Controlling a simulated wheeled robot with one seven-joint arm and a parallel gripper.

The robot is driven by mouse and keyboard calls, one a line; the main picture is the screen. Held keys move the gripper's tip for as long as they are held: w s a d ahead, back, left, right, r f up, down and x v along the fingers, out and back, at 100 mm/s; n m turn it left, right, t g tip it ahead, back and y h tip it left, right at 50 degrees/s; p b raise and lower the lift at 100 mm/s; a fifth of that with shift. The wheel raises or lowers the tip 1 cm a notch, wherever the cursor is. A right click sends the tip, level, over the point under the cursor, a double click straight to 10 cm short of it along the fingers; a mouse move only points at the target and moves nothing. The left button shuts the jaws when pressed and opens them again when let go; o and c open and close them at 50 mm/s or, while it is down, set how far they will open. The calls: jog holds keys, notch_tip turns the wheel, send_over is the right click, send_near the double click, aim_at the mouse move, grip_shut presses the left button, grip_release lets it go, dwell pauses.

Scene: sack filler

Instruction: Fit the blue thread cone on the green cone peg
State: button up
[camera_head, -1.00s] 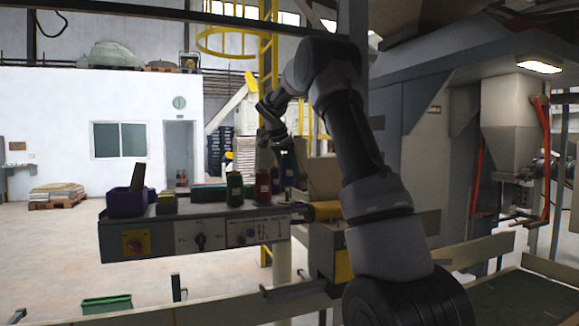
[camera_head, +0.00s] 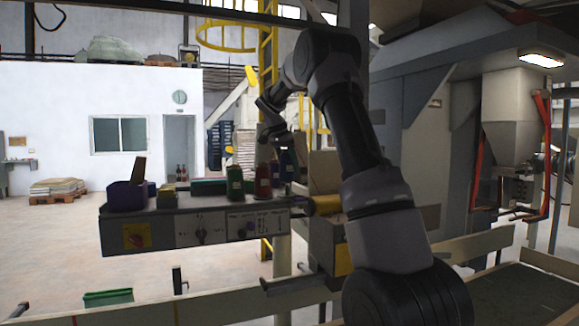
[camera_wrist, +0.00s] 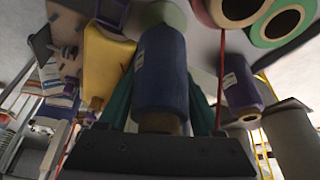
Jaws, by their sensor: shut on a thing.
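The blue thread cone (camera_wrist: 160,70) is held between the green fingers of my gripper (camera_wrist: 162,108) in the wrist view, its near end close to the dark palm. A pale green round piece (camera_wrist: 165,14), which looks like the green cone peg, shows just past the cone's far end. I cannot tell whether the two touch. In the head view my gripper (camera_head: 277,150) is over the right part of the panel-fronted bench, partly hidden by small size and overlap. A dark blue cone (camera_head: 289,164) shows tilted there; I cannot tell whether it is the held one.
A red cone (camera_head: 263,182) and a green cone (camera_head: 235,183) stand close beside my gripper on the bench (camera_head: 190,203). A labelled purple-blue cone (camera_wrist: 240,88) is right of the held one. A purple bin (camera_head: 126,196) sits at the bench's left end.

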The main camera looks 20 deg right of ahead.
jog(key=shift+f, duration=2)
jog(key=o, duration=1.5)
jog(key=shift+o, duration=0.2)
